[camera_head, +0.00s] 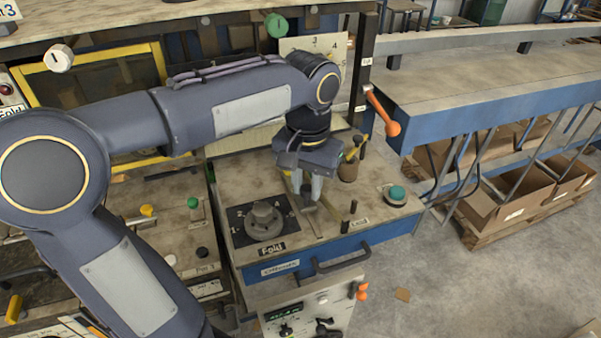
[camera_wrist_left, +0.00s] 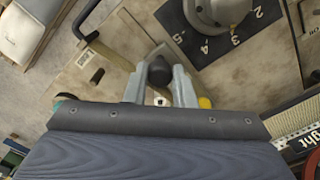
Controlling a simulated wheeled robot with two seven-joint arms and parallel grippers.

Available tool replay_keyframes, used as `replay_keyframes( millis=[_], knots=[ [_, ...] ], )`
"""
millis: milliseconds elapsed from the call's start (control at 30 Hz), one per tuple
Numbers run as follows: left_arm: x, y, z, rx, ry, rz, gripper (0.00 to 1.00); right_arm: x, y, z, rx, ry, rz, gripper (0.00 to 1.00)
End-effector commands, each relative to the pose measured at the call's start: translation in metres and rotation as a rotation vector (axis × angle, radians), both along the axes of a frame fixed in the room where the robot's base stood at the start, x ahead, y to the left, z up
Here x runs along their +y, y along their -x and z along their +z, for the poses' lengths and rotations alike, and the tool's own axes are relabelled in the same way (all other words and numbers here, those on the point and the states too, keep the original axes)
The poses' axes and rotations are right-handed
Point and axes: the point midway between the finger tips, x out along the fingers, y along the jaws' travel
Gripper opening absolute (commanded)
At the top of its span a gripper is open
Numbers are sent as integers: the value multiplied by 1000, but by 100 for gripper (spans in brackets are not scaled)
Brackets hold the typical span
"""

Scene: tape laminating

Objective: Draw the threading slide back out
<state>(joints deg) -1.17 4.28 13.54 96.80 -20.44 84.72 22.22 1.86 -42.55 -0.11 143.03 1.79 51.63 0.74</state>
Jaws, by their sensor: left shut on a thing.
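My left gripper (camera_head: 307,197) reaches down over the machine's worktop beside the dial. In the left wrist view its two pale fingers (camera_wrist_left: 158,90) are shut on a dark rounded knob (camera_wrist_left: 159,71), which I take to be the handle of the threading slide. Its dark end also shows below the fingers in the head view (camera_head: 309,206). A narrow slot or strip runs from there toward the front edge. The rest of the slide is hidden by the gripper. My right gripper is not in view.
A grey round dial (camera_head: 263,220) with numbers sits left of the gripper. A drawer handle (camera_head: 341,259) juts from the blue front. An orange-ended lever (camera_head: 383,112) hangs at the back right.

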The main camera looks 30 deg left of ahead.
Motion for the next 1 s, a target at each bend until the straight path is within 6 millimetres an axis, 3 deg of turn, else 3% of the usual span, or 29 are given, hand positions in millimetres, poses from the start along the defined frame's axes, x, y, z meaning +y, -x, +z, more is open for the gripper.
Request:
replay_keyframes(
  millis=[100, 333, 500, 767, 800, 933, 1000],
  knots=[
    [-30, 25, 0, -3, 1, -11, 0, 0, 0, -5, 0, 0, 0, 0],
    [-72, 61, 1, -3, 2, -7, 0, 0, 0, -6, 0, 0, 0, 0],
    [-83, 71, 1, -2, 2, -4, 0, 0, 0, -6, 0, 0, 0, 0],
    [-84, 72, 0, 1, 4, -3, 0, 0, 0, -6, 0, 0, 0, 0],
    [-84, 72, 0, 1, 4, -4, 26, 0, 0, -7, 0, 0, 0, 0],
    [-84, 72, 0, 1, 2, -3, 43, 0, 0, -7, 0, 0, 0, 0],
    [-83, 72, 0, 1, 2, -3, 45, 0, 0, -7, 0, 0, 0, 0]
  ],
)
